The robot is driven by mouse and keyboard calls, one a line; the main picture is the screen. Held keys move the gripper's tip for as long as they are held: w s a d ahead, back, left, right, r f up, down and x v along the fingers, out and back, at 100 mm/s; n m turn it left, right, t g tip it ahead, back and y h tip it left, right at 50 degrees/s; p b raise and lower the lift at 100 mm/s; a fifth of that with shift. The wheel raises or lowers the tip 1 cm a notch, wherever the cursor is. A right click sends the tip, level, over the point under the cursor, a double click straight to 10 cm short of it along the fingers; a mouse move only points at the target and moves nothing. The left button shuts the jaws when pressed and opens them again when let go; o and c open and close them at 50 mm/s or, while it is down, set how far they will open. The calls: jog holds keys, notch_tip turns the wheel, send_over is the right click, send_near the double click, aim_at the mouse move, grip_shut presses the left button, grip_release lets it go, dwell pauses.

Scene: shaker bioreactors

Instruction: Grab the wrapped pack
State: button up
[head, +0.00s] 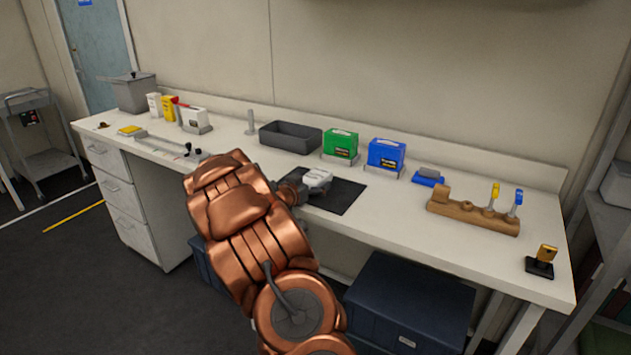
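A small white pack (317,178), which looks like the wrapped pack, is at the left part of the black mat (340,197) on the white bench. My gripper (301,187) is at the pack's near left side, at the end of my copper-coloured arm. The fingers are small and partly hidden by the arm and pack. I cannot tell whether they are closed on the pack or only beside it, nor whether the pack rests on the mat.
Behind the mat are a grey open bin (290,138), a green box (341,144) and a blue box (386,154). A wooden holder (470,212) with upright tools stands to the right. Dark blue crates (410,300) sit below. The bench between mat and holder is clear.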

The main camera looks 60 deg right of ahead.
jog(key=c, duration=1.2)
jog(key=shift+r, duration=0.1)
